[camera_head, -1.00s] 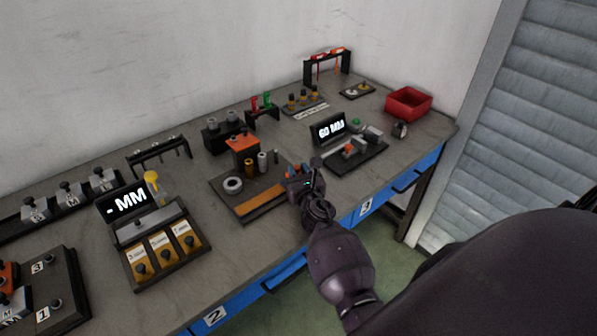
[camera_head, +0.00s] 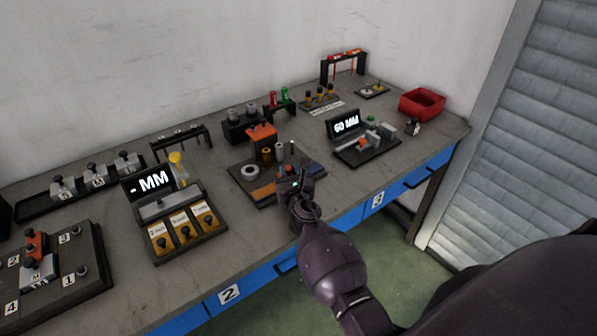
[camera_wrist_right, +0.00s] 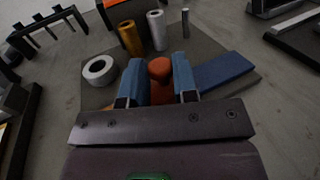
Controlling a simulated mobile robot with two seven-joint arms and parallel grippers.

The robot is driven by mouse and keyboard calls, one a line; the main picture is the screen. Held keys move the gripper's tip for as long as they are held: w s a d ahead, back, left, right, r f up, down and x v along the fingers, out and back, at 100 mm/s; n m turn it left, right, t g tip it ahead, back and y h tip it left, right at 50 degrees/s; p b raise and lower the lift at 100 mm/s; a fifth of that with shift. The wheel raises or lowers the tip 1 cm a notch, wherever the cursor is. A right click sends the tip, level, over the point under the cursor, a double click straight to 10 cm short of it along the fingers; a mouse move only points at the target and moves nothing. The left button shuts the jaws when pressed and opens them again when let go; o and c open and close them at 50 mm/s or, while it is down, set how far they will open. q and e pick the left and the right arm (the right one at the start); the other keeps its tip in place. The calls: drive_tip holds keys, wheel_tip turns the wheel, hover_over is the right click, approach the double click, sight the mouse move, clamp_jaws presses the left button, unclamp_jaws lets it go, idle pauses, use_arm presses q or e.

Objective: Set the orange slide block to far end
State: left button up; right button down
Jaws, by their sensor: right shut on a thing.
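The orange slide block (camera_wrist_right: 160,72) has a rounded top and stands between the blue fingers of my right gripper (camera_wrist_right: 161,80), which is shut on it in the right wrist view. The blue strip also shows in the right wrist view (camera_wrist_right: 225,72). My left gripper is out of view.
A white ring (camera_head: 250,172), a brass cylinder (camera_head: 267,156) and a grey cylinder (camera_head: 279,151) stand behind the strips. An orange-topped fixture (camera_head: 261,133) is behind them. A gauge reading 60 MM (camera_head: 346,124) stands to the right.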

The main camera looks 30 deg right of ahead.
sight(269, 194)
drive_tip(key=a, duration=0.7)
drive_tip(key=shift+s+f, duration=0.1)
drive_tip(key=shift+s, duration=0.2)
drive_tip(key=c, duration=0.9)
unclamp_jaws()
drive_tip(key=shift+a, duration=0.15)
drive_tip(key=shift+s, duration=0.45)
drive_tip(key=v, duration=1)
